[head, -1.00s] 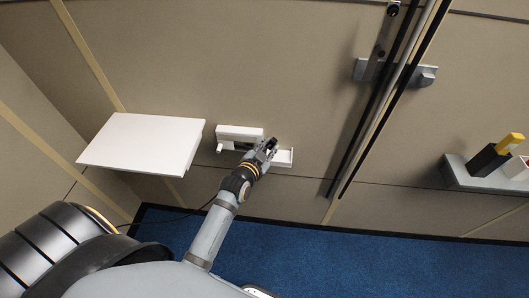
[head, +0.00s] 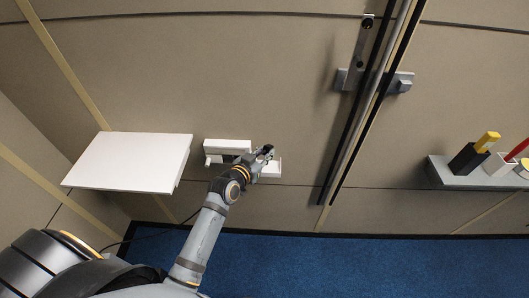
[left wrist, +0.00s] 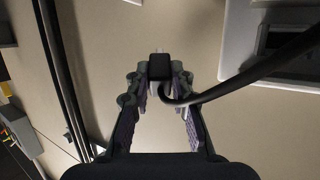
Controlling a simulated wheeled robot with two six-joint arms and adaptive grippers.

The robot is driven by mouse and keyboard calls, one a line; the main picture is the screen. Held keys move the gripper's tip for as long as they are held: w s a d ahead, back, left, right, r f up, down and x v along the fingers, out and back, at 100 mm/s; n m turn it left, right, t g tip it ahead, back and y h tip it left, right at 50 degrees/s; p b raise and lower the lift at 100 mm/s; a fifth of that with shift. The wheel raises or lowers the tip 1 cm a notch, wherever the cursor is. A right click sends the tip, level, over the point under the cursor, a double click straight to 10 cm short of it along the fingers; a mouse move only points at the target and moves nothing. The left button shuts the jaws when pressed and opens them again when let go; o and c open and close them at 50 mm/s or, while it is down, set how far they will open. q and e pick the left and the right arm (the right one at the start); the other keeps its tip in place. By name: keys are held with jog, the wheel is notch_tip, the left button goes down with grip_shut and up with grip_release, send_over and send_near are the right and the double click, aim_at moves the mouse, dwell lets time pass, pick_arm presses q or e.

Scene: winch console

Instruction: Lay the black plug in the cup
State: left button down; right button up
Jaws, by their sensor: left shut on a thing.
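My left gripper (head: 265,154) is shut on the black plug (head: 268,149), in front of the wall beside the right end of a small white unit (head: 228,146). In the left wrist view the plug (left wrist: 159,66) is a small black block between the fingertips (left wrist: 159,76). A thick black cable (left wrist: 250,72) loops from it to the right. I cannot tell for sure which thing is the cup; a white ledge (head: 271,172) lies just below the gripper, partly hidden by it. My right gripper is not in view.
A white panel (head: 130,162) sticks out at left. A vertical rail (head: 372,95) with a grey latch (head: 400,82) is on the wall at right. A grey shelf (head: 475,177) at far right bears a dark holder with a yellow piece (head: 487,141) and a white container (head: 499,164).

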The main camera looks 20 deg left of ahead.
pick_arm(q)
jog(key=shift+f+b, duration=2.05)
jog(key=shift+f, duration=0.95)
jog(key=c, duration=1.1)
grip_release()
jog(key=shift+s, duration=0.2)
jog(key=v, duration=1.1)
jog(key=shift+s+r, duration=0.2)
jog(key=shift+s, duration=0.1)
jog(key=shift+a+f, duration=0.1)
